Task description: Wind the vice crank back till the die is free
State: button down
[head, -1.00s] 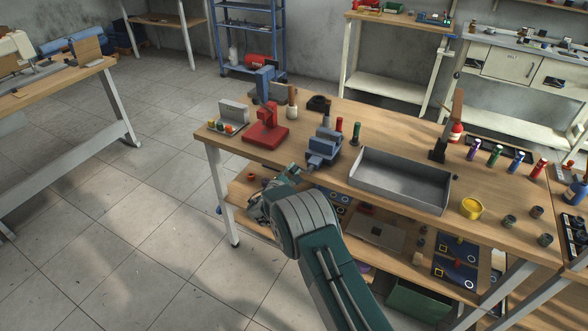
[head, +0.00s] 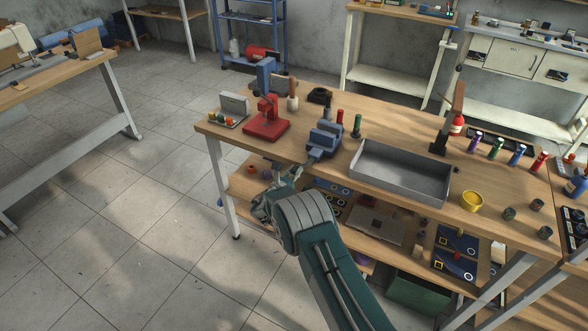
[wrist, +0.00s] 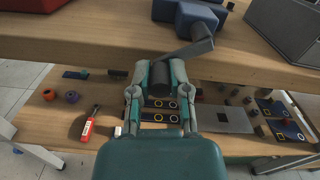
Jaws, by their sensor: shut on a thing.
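The blue vice (head: 322,140) is mounted at the near edge of the workbench, between the red press and the grey tray. Its lower body (wrist: 190,12) shows at the top of the wrist view. The crank (wrist: 192,50) sticks out from the vice's front, with a dark cylindrical handle (wrist: 163,75) hanging toward me. My gripper (wrist: 160,72) has a finger on each side of that handle and is shut on it. In the head view my gripper (head: 284,178) is just below the bench edge. The die cannot be made out clearly; the vice jaws are out of the wrist view.
A red press (head: 266,122) stands left of the vice, and a grey tray (head: 402,172) right of it. Red and green cylinders stand behind it. The bench top edge (wrist: 90,45) is close above my gripper. A lower shelf (wrist: 50,120) holds several loose parts below.

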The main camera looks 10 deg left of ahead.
jog(key=shift+s+d+f+n, duration=0.15)
jog(key=shift+f+n, duration=0.35)
jog(key=shift+n, duration=0.7)
jog(key=shift+f, duration=0.1)
jog(key=c, duration=0.6)
grip_release()
jog(key=shift+s, duration=0.15)
jog(key=v, duration=1.1)
jog(key=shift+s+a, duration=0.25)
jog(key=shift+s, duration=0.05)
